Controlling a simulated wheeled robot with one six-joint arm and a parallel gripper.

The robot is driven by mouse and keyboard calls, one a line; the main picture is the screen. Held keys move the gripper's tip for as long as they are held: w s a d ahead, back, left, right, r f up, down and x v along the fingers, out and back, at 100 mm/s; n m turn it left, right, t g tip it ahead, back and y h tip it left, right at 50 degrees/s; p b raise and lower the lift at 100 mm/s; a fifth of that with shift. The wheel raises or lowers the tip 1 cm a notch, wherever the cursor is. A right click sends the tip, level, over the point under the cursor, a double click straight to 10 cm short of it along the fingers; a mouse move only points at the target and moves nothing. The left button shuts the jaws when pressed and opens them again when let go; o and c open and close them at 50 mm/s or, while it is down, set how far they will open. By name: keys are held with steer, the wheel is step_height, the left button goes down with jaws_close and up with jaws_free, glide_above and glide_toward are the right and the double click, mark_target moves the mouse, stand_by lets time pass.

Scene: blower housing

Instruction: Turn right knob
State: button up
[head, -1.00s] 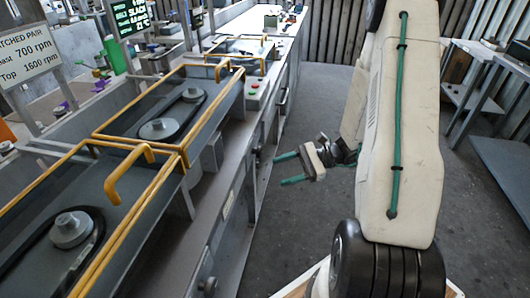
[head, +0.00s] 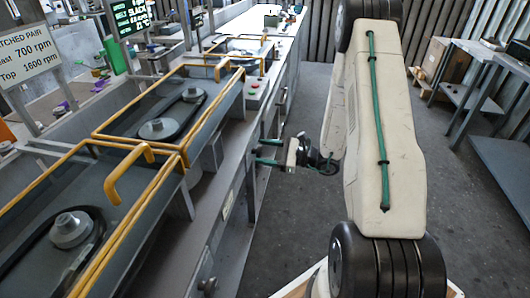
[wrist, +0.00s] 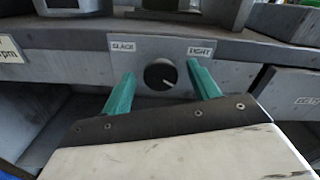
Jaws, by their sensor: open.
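In the wrist view a round black knob (wrist: 160,75) with a light pointer line sits on a grey panel. The line points right and slightly down. Labels "SLACK" (wrist: 122,46) and "TIGHT" (wrist: 200,51) are above it, left and right. My gripper (wrist: 162,78) is open, its two green fingers either side of the knob in the picture. I see no contact, and cannot tell whether the tips reach around it. In the head view my gripper (head: 257,151) points left at the bench front; the knob between its fingers cannot be made out there.
The long grey bench (head: 222,160) carries yellow guard rails (head: 140,215) around belt pulleys (head: 70,229). Another knob-like fitting (head: 207,284) is on its near front. A screen (head: 130,16) shows green text including "SLACK". The floor (head: 300,220) right of the bench is clear.

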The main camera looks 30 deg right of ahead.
steer(key=shift+w+a, duration=0.15)
steer(key=c, duration=1)
steer(key=shift+o, duration=0.2)
steer(key=shift+m, duration=0.3)
steer(key=m, duration=0.3)
steer(key=shift+w+m, duration=0.1)
steer(key=shift+m, duration=1.8)
